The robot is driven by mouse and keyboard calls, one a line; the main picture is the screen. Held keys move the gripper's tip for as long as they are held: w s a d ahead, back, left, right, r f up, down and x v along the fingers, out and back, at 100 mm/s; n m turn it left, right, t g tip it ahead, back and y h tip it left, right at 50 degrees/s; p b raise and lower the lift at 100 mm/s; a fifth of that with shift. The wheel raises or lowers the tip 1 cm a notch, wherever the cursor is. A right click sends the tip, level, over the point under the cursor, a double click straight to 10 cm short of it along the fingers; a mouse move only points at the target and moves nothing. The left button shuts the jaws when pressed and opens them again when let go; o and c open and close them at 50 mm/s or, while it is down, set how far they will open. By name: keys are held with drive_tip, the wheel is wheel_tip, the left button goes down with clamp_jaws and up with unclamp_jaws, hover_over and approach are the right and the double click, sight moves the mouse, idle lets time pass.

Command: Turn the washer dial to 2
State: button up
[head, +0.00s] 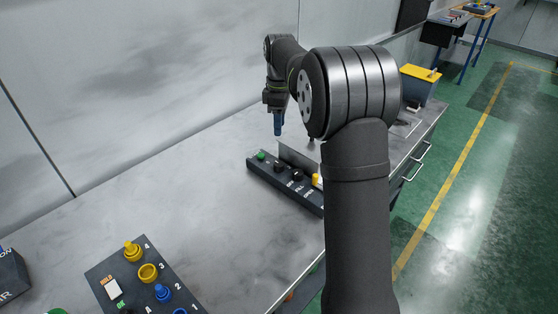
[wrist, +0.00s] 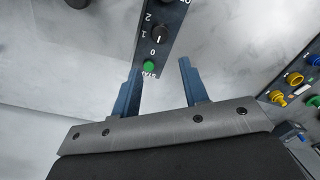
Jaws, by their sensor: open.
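The washer dial (wrist: 159,35) is a small black knob with a white mark on a dark panel (wrist: 166,12), beside the labels 0, 1 and 2. I cannot tell surely which number the mark points at. A green button (wrist: 150,66) sits by the partly hidden label at the panel's end. In the head view the panel (head: 258,169) lies on the bench, and a dark knob (head: 279,167) next to the green button looks like the dial. My gripper (wrist: 160,77) is open and empty, its blue fingers apart. In the head view my gripper (head: 278,126) hangs above the panel's green-button end.
A metal plate (head: 300,158) stands behind the panel. More knobs and a yellow part (head: 316,180) follow along it, partly behind my arm. Another control box (head: 125,272) with yellow and blue knobs lies at the front left. The bench (head: 170,190) between is clear.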

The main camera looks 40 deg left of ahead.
sight(279, 163)
drive_tip(key=f, duration=1.4)
drive_tip(key=shift+s+d, duration=0.15)
drive_tip(key=shift+s, duration=0.1)
drive_tip(key=c, duration=0.7)
